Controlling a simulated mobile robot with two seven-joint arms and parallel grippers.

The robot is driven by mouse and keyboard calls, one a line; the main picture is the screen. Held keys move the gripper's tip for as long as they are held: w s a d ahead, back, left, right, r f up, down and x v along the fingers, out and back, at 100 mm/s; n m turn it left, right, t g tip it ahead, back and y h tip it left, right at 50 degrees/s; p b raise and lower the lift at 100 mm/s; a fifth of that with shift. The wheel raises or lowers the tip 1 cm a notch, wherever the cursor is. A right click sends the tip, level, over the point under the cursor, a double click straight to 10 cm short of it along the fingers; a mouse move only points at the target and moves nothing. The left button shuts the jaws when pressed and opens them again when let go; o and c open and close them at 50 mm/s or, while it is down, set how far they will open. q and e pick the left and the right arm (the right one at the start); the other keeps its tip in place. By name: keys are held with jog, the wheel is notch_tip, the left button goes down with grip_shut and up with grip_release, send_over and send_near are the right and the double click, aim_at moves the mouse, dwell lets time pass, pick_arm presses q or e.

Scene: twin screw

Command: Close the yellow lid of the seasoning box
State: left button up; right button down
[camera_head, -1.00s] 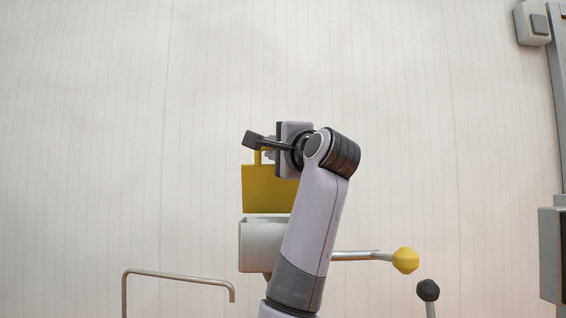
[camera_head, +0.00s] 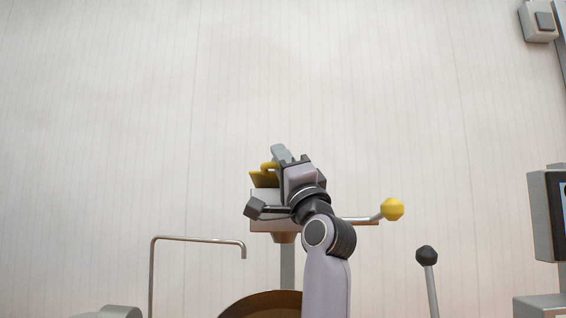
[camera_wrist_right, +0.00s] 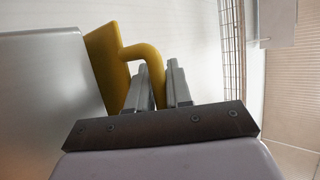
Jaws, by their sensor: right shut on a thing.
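The yellow lid (camera_head: 263,179) of the seasoning box shows just above the grey box body (camera_head: 270,224) in the head view, mostly behind my right arm. In the right wrist view the lid (camera_wrist_right: 105,62) is a tilted yellow plate beside the smooth grey box (camera_wrist_right: 40,85), with a curved yellow handle (camera_wrist_right: 141,51). My right gripper (camera_head: 281,154) is shut on that handle; in the right wrist view its fingers (camera_wrist_right: 161,78) stand on either side of the handle. Whether the lid touches the box rim all along is hidden. My left gripper is not in view.
A lever with a yellow knob (camera_head: 392,209) sticks out right of the box. A black-knobbed lever (camera_head: 427,256) stands lower right. A bent metal pipe (camera_head: 198,239) is at the lower left, and a brown round rim (camera_head: 262,303) at the bottom.

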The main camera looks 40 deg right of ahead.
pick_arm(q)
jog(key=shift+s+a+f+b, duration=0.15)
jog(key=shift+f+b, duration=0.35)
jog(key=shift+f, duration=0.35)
pick_arm(e)
jog(key=shift+s+a+f, duration=0.2)
jog(key=shift+s+f, duration=0.05)
jog(key=shift+f, duration=0.55)
jog(key=shift+s+a+f, duration=0.2)
jog(key=shift+f, duration=0.55)
jog(key=c, duration=1.4)
grip_release()
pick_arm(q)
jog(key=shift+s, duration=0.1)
pick_arm(e)
jog(key=shift+s+a, duration=0.1)
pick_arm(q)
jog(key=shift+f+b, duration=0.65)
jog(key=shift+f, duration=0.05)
pick_arm(e)
jog(key=v, duration=0.7)
